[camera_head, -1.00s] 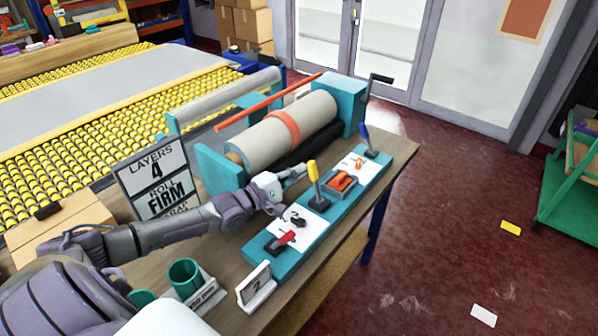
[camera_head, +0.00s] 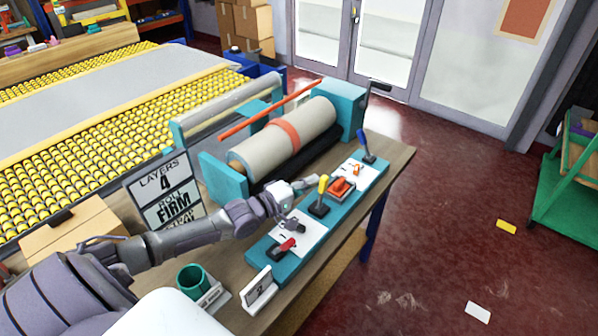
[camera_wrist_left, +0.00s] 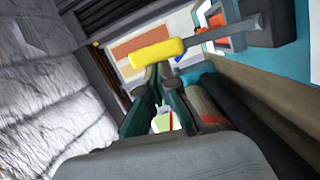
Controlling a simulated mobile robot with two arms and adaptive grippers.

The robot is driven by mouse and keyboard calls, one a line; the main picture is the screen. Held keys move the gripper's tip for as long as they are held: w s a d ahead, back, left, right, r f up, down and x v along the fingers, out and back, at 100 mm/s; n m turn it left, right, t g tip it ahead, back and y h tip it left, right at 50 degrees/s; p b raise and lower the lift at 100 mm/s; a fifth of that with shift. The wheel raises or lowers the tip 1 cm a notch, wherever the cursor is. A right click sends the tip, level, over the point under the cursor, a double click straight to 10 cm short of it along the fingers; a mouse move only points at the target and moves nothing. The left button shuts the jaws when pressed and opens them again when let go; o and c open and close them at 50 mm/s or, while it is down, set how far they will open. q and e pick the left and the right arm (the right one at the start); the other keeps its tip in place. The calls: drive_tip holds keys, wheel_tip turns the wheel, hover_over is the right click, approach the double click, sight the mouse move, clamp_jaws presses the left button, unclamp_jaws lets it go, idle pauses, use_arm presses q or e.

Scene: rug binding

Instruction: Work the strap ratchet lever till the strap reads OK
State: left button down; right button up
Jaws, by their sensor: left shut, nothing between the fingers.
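A teal control strip (camera_head: 290,267) runs along the bench edge. It carries a red-handled lever (camera_head: 287,244), a yellow-handled lever (camera_head: 323,184), an orange ratchet-like piece (camera_head: 342,187) and a blue-handled lever (camera_head: 363,137). I cannot tell for certain which is the strap's lever. My left gripper (camera_head: 313,182) is shut and empty, just behind the yellow handle. In the left wrist view the yellow handle (camera_wrist_left: 158,53) lies across the fingertips (camera_wrist_left: 158,75); contact is unclear. The status sign (camera_head: 165,195) reads LAYERS 4 and FIRM; its strap line is mostly hidden by my arm. My right gripper is out of view.
A grey roll (camera_head: 300,140) with an orange band (camera_head: 284,134) lies in a teal stand behind the strip. A green cup (camera_head: 193,280) and a card marked 2 (camera_head: 259,288) stand at the near bench end. The red floor (camera_head: 440,220) to the right is mostly clear.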

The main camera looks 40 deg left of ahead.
use_arm(q)
drive_tip(key=shift+s+d+f+m+g+y+p, duration=0.1)
drive_tip(key=shift+d+f+m+g+p, duration=0.05)
drive_tip(key=shift+d+m+p, duration=0.7)
drive_tip(key=shift+s+d+f+m+g+y+p, duration=0.1)
drive_tip(key=shift+d+m+g+p, duration=0.1)
drive_tip(key=shift+d+m+p, duration=0.65)
drive_tip(key=shift+s+d+f+m+g+y+p, duration=0.15)
drive_tip(key=shift+d+m+p, duration=0.3)
drive_tip(key=shift+d, duration=0.75)
drive_tip(key=shift+d+f, duration=0.1)
wheel_tip(320, 180, up, 10)
drive_tip(key=shift+a, duration=0.2)
drive_tip(key=shift+w+r, duration=0.1)
drive_tip(key=shift+r, duration=0.1)
drive_tip(key=shift+f, duration=0.1)
